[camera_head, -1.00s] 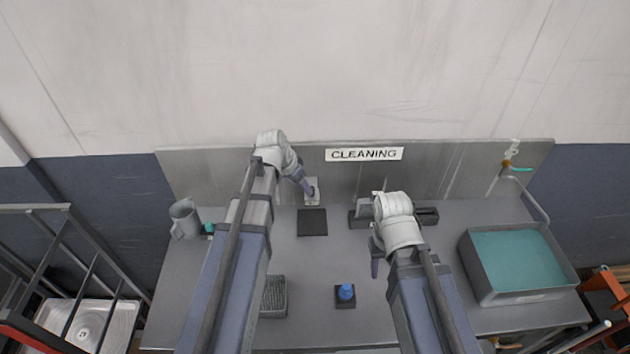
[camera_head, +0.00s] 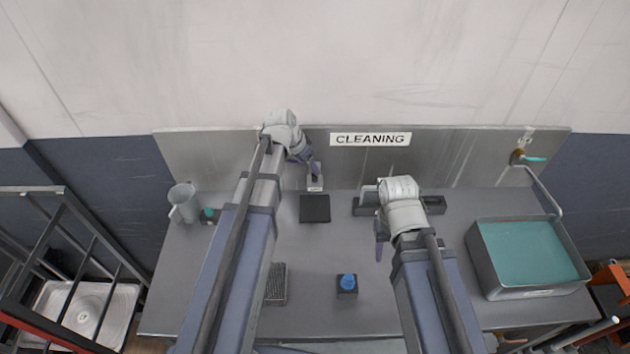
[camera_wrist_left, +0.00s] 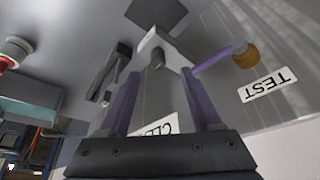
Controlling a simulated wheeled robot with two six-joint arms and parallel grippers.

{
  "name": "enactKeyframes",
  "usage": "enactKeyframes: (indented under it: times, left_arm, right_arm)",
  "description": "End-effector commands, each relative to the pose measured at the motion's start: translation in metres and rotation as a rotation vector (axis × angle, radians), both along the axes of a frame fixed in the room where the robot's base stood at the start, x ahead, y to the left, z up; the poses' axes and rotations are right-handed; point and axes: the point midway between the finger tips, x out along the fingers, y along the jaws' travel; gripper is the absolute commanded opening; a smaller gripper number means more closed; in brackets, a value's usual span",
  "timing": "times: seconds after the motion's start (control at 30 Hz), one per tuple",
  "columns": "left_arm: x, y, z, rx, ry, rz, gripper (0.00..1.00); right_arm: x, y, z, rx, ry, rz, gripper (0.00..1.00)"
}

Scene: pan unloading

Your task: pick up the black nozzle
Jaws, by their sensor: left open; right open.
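The block also shows in the head view (camera_head: 315,184), at the foot of the back panel. My left gripper (camera_wrist_left: 163,78) is open, with its two purple fingers on either side of the nozzle in the picture; I cannot tell whether they touch it. In the head view my left gripper (camera_head: 309,161) is just above and behind the block. My right gripper (camera_head: 381,241) is open and empty above the middle of the table.
A black square mat (camera_head: 315,209) lies in front of the block. A grey jug (camera_head: 184,203) stands left, a grey box (camera_head: 276,285) and blue knob (camera_head: 347,282) in front, a water basin (camera_head: 480,262) right. A brass fitting (camera_wrist_left: 245,55) is beside the TEST label.

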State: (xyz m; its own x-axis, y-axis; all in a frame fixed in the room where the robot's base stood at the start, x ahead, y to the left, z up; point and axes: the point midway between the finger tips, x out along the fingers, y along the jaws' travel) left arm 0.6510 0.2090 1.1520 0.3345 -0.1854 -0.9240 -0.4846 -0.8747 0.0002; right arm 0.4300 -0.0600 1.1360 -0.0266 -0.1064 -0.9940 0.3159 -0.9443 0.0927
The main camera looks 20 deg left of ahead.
Motion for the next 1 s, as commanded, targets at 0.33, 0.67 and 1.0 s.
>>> enactKeyframes:
  times: [0.33,0.67,1.0]
  left_arm:
    - [0.009,-0.007,-0.026,0.0,0.0,0.0,0.65]
    - [0.018,-0.013,-0.047,0.0,0.0,0.0,0.65]
    - [0.018,-0.013,-0.046,0.0,0.0,0.001,0.45]
  right_arm:
    - [0.0,0.0,-0.026,0.0,-0.001,-0.002,0.5]
    - [0.0,0.0,-0.047,-0.001,-0.001,0.002,0.5]
    - [0.0,0.0,-0.046,-0.001,-0.001,0.002,0.5]
